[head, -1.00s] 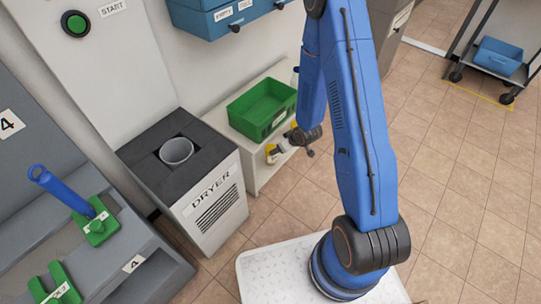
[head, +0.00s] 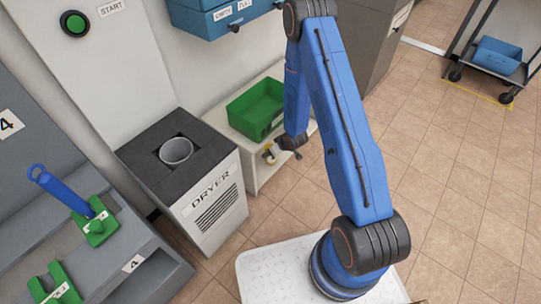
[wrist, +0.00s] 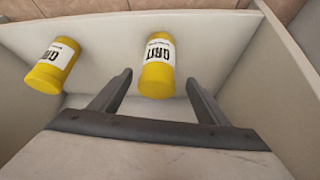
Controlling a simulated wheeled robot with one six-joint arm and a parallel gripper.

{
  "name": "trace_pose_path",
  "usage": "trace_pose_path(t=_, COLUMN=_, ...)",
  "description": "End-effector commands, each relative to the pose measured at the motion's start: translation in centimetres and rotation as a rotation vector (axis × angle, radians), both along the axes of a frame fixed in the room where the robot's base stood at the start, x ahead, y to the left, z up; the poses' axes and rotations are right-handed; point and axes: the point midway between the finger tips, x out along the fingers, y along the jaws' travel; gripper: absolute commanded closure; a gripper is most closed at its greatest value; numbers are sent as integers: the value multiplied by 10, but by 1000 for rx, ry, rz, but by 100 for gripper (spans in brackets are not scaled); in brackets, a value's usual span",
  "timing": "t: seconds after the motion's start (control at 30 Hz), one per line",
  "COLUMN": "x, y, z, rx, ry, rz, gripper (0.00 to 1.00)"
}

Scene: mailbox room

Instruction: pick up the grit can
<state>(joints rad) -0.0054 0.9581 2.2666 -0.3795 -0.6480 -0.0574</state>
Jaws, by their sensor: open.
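Two yellow grit cans with white GRIT labels show in the wrist view. One can (wrist: 157,68) lies ahead of my gripper (wrist: 160,84), in line with the gap between its fingers. The other can (wrist: 53,66) is to the left, outside the left finger. My gripper is open and holds nothing. In the head view my gripper (head: 271,154) is low at the front of the pale shelf unit (head: 262,168), right of the dryer. I cannot make out the cans clearly in the head view.
Pale walls (wrist: 277,85) stand close on the wrist view's right side. A green bin (head: 256,109) sits on the shelf unit beside my arm. The grey dryer (head: 212,197) stands to the left. Tiled floor (head: 460,190) is clear to the right.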

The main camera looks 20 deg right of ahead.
Motion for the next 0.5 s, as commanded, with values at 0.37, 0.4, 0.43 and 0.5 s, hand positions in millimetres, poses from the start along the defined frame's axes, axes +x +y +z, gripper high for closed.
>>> trace_pose_path(t=0.37, x=23, y=7, z=-35, rx=0, ry=1, rz=1, gripper=31)
trace_pose_path(t=0.4, x=24, y=7, z=-36, rx=0, ry=1, rz=0, gripper=31)
trace_pose_path(t=0.43, x=24, y=7, z=-36, rx=0, ry=1, rz=0, gripper=31)
trace_pose_path(t=0.5, x=24, y=7, z=-35, rx=0, ry=1, rz=0, gripper=31)
